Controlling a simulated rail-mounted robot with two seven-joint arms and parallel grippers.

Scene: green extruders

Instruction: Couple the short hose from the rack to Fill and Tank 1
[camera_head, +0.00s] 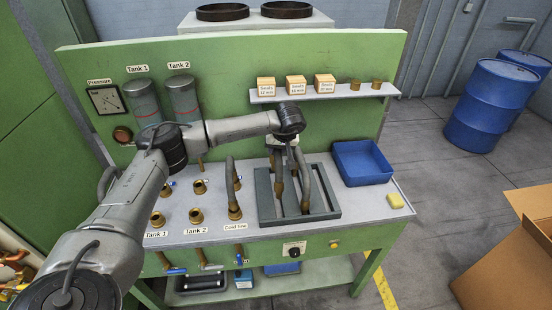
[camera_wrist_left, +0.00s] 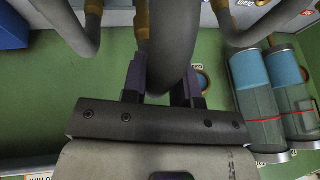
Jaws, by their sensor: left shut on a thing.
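My left gripper (camera_head: 288,148) hangs over the dark hose rack (camera_head: 328,208). In the left wrist view my left gripper (camera_wrist_left: 160,85) is shut on a dark grey hose (camera_wrist_left: 172,45) with a brass end. Whether this hose is the short one, and whether its ends are clear of the rack, I cannot tell. Another hose (camera_head: 322,185) stands in the rack, beside the held one. The brass Tank 1 port (camera_head: 157,219) is open at the bench's front left, behind its label. The Fill label is not readable; my left arm covers part of the ports. My right gripper is out of view.
A curved hose (camera_head: 231,185) stands at the Cold line port, left of the rack. A blue bin (camera_head: 361,163) and a yellow sponge (camera_head: 395,201) are on the right. A shelf (camera_head: 325,92) with boxes hangs behind. The Tank 2 port (camera_head: 196,216) is open.

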